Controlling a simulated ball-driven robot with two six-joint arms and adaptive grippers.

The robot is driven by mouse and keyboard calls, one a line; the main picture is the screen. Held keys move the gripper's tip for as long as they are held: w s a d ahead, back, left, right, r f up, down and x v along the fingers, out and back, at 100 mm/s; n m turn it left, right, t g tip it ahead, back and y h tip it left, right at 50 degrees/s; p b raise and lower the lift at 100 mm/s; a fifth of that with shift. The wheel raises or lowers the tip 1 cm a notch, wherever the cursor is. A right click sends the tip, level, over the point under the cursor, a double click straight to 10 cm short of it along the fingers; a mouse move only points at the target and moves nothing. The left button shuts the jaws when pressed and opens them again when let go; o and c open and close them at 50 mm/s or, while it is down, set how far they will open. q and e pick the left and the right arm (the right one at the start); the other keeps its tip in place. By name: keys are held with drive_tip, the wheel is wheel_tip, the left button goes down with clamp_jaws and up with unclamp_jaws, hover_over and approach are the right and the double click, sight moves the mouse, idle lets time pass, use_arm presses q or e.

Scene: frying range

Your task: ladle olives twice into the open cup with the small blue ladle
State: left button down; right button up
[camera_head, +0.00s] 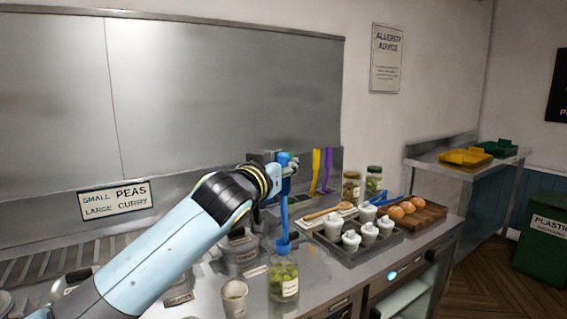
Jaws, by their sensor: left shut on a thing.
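My left gripper (282,173) is shut on the small blue ladle (283,222). The ladle hangs upright with its lower end at the mouth of a clear jar of green olives (283,282). I cannot tell whether the ladle's bowl is inside the jar's mouth or just above it, or whether it holds olives. The open cup (234,300), pale and without a lid, stands on the steel counter just left of the jar. Something greenish shows inside the cup. My right gripper is not in view.
A dark tray (352,258) holds several white lidded cups. Behind it are a wooden spoon (328,211), two lidded jars (373,183), and a board (430,217) with round brown items. Purple (327,170) and yellow (315,172) utensils hang behind. Little counter is free around the cup.

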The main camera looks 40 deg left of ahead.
sight(283, 203)
use_arm(q)
drive_tip(key=shift+f+b, duration=0.55)
drive_tip(key=shift+f, duration=0.35)
wheel_tip(283, 203, down, 7)
drive_tip(key=b, duration=0.5)
drive_tip(key=shift+b, duration=0.4)
drive_tip(key=shift+r, duration=0.1)
wheel_tip(283, 203, up, 6)
drive_tip(key=p, duration=0.5)
drive_tip(key=shift+r+p, duration=0.2)
drive_tip(key=shift+p, duration=0.15)
drive_tip(key=shift+r+p, duration=0.3)
